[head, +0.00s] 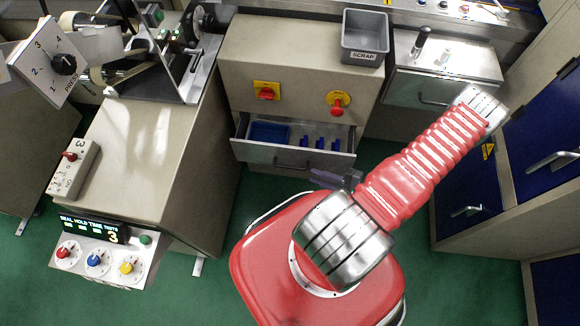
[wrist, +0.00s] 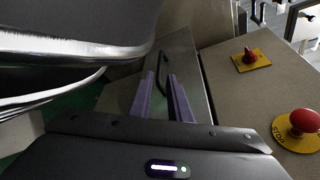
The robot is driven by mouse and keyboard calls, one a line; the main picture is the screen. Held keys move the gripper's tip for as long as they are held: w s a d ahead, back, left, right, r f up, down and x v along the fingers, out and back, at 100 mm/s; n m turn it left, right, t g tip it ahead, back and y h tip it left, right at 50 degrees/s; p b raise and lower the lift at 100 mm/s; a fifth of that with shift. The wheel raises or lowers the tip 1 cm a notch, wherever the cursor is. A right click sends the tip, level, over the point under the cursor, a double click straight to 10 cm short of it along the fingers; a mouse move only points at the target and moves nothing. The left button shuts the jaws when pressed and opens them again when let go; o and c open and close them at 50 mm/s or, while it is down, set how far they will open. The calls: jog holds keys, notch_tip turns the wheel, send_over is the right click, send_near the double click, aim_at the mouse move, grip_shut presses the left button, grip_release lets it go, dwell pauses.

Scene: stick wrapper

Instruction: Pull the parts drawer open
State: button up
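The parts drawer (head: 250,153) stands partly out of the beige cabinet in the head view, with a blue bin (head: 268,132) and several small blue parts (head: 318,143) inside. Its dark bar handle (head: 292,165) is on the metal front; the handle also shows in the wrist view (wrist: 161,68). My gripper (head: 318,176) is in front of the drawer, near the handle's right end. In the wrist view its two purple fingers (wrist: 160,76) are apart, with the handle ahead around the gap between their tips. Contact with the handle cannot be made out.
A red knob (head: 266,94) and a red stop button (head: 338,104) are on the cabinet face above the drawer. A grey scrap bin (head: 365,38) stands on top. A beige bench (head: 150,150) is at left, blue lockers (head: 475,185) at right. Green floor shows below the drawer.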

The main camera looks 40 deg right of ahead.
aim_at(290, 167)
jog(key=shift+x, duration=5.85)
jog(key=shift+a+f, duration=0.1)
grip_shut()
